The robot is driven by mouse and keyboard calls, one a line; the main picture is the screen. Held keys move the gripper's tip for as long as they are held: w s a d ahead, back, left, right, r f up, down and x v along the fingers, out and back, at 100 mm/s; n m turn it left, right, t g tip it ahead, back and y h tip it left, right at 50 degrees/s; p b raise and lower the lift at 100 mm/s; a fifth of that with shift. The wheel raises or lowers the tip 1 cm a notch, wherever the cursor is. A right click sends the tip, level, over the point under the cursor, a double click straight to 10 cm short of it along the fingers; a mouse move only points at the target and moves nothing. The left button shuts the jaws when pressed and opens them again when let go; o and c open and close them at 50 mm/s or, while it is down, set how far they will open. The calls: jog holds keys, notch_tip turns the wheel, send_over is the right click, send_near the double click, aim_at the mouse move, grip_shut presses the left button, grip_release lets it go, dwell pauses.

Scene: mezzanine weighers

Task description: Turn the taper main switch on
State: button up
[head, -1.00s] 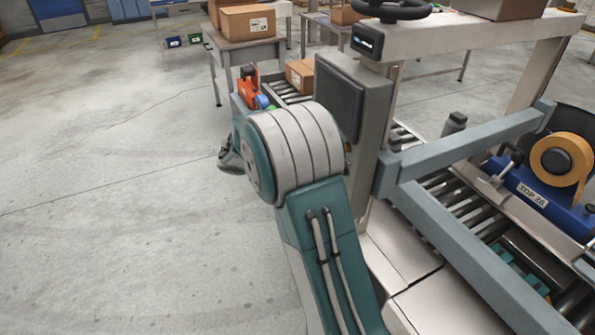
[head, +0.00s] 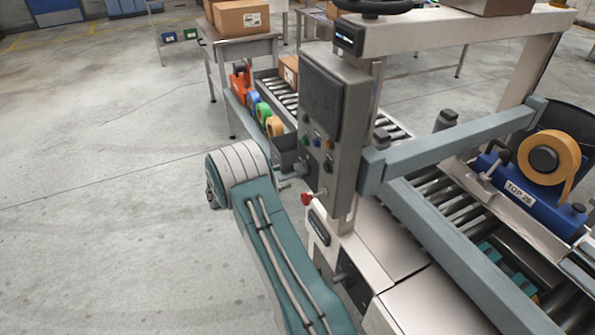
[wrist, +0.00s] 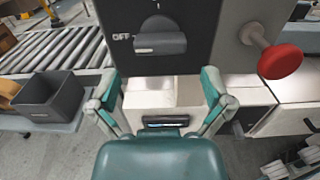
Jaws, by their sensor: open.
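The main switch (wrist: 160,42) is a dark grey rotary knob on a black plate in the wrist view. Its grip bar lies level, with the white word OFF just beyond its left end. My gripper (wrist: 160,92) is open and empty. Its two teal-and-grey fingers stand apart, left and right, below the switch in the picture; I see no contact with the knob. The taper's grey control column (head: 335,130) stands in the middle of the head view, with my arm at its left. The switch and my fingertips cannot be made out clearly there.
A red mushroom button (wrist: 281,61) sticks out right of the switch; it also shows in the head view (head: 307,199). A grey bin (wrist: 48,96) is at the left beside the roller conveyor (wrist: 50,52). Open floor (head: 100,200) lies left of my arm.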

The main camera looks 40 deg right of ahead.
aim_at(297, 171)
jog(key=x, duration=0.6)
jog(key=shift+a, duration=0.15)
jog(key=c, duration=0.9)
